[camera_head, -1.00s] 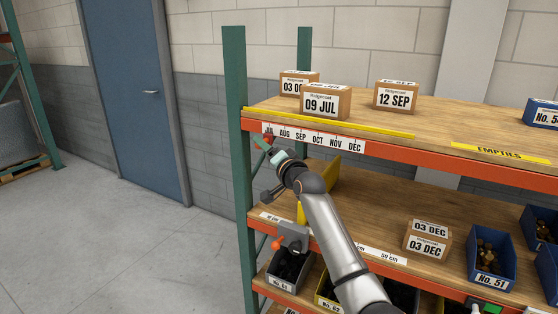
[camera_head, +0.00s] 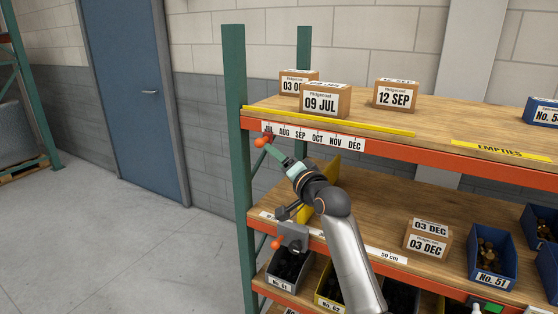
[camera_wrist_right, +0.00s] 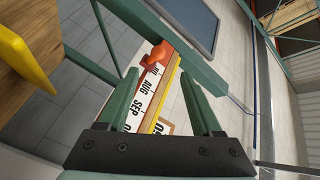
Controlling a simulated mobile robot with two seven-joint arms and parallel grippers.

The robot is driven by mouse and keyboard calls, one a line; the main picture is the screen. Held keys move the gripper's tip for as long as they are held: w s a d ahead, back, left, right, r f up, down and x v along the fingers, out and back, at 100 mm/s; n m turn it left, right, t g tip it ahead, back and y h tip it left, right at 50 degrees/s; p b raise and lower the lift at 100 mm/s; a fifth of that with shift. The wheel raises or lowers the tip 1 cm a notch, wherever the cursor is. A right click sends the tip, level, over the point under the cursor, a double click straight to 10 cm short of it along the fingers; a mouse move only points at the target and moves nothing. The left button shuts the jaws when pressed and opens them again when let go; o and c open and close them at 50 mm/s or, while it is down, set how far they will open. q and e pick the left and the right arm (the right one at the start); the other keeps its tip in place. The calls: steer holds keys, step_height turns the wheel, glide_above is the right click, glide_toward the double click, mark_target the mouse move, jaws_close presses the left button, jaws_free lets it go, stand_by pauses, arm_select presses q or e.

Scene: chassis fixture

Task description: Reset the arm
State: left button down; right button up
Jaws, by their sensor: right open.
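My right arm reaches up from the bottom of the head view. Its green-fingered right gripper (camera_head: 271,149) points up and left at the left end of the month strip (camera_head: 317,139), on the upper shelf's front edge. In the right wrist view the two fingers (camera_wrist_right: 158,80) stand apart with nothing gripped. A red-orange marker (camera_head: 262,140) sits by the strip's left end, just beyond the fingertips. In the wrist view the marker (camera_wrist_right: 154,58) shows ahead, between the finger lines; contact is not visible. My left gripper is not in view.
A green post (camera_head: 237,150) stands left of the gripper. Dated cartons (camera_head: 325,101) stand on the upper shelf. A yellow divider (camera_head: 331,172) and a grey clamp with an orange knob (camera_head: 292,236) are close to my wrist. Open floor (camera_head: 110,245) lies left.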

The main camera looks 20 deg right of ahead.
steer(key=shift+f, duration=0.1)
steer(key=s+a+f+n+g, duration=0.15)
steer(key=s+f, duration=0.35)
steer(key=f, duration=0.5)
steer(key=s+a+f+n+g, duration=0.1)
steer(key=s+f+n+g, duration=0.15)
steer(key=s+f, duration=0.45)
steer(key=s+a+f+n+g, duration=0.1)
steer(key=s+f+n, duration=0.15)
steer(key=f, duration=0.95)
steer(key=s+a+f+n+g, duration=0.1)
steer(key=s+f, duration=0.3)
steer(key=s, duration=0.4)
steer(key=s+a+f+n+g, duration=0.1)
steer(key=s+f+n, duration=0.1)
steer(key=s+f, duration=0.3)
steer(key=s+a+f+n+g, duration=0.1)
steer(key=s+f, duration=0.4)
steer(key=s, duration=0.7)
steer(key=shift+s+a+n, duration=0.25)
steer(key=shift+a+n, duration=0.3)
steer(key=shift+n, duration=0.2)
steer(key=shift+g, duration=0.3)
